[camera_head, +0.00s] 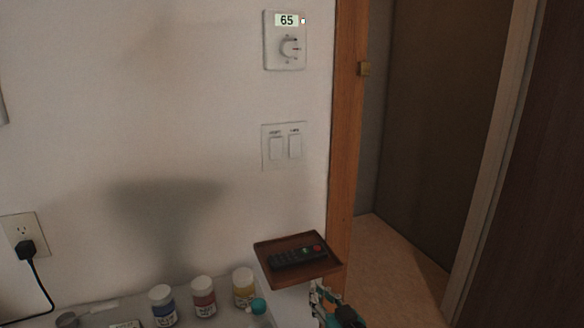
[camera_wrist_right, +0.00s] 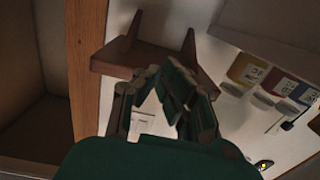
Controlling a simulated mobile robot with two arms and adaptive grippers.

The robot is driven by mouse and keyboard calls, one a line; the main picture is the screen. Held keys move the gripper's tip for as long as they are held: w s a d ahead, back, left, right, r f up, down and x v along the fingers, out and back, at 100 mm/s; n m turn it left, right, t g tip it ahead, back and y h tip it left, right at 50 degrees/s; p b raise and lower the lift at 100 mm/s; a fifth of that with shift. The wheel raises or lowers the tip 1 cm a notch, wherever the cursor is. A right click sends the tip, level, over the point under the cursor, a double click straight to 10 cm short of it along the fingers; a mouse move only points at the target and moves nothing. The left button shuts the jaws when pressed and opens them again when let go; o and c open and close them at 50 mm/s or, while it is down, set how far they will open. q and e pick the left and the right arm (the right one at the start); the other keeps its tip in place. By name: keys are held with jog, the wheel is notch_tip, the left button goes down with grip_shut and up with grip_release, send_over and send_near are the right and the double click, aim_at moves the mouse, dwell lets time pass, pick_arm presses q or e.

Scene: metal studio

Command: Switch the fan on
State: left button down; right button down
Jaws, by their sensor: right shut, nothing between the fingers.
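A white switch plate (camera_head: 285,147) with two rocker switches is on the wall left of the door frame. Small labels stand above the rockers, too blurred to read. The left rocker (camera_head: 277,148) and right rocker (camera_head: 295,146) are side by side; I cannot tell how either is set. No fan is in view. My right gripper (camera_head: 328,299) is low at the bottom, below the switch plate and beside the wooden tray, apart from the switches. In the right wrist view its fingers (camera_wrist_right: 163,82) are shut and empty. My left gripper is not in view.
A wooden tray (camera_head: 262,250) holds a black remote (camera_head: 298,258). A thermostat (camera_head: 284,54) reading 65 is above the switches. Several paint jars, one being red (camera_head: 203,297), stand bottom left. An outlet with a black plug (camera_head: 27,250) is left. The wooden door frame (camera_head: 346,120) borders the switches.

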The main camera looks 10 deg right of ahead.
jog(key=w+r+t, duration=0.1)
jog(key=r+t, duration=0.3)
jog(key=r, duration=0.6)
jog(key=w+d+r+t, duration=0.1)
jog(key=r+t, duration=0.3)
jog(key=r, duration=0.7)
jog(key=shift+w+d+m, duration=0.25)
jog(key=shift+w+m, duration=0.15)
jog(key=shift+w, duration=0.3)
jog(key=shift+r, duration=0.1)
jog(key=y+p, duration=0.1)
jog(key=p, duration=0.1)
send_near(298, 142)
notch_tip(298, 142, up, 4)
jog(key=shift+w+a+f, duration=0.15)
jog(key=shift+w, duration=0.45)
jog(key=shift+w+a+f, duration=0.15)
jog(key=shift+w, duration=0.5)
jog(key=shift+w+a+f, duration=0.1)
jog(key=shift+w, duration=0.5)
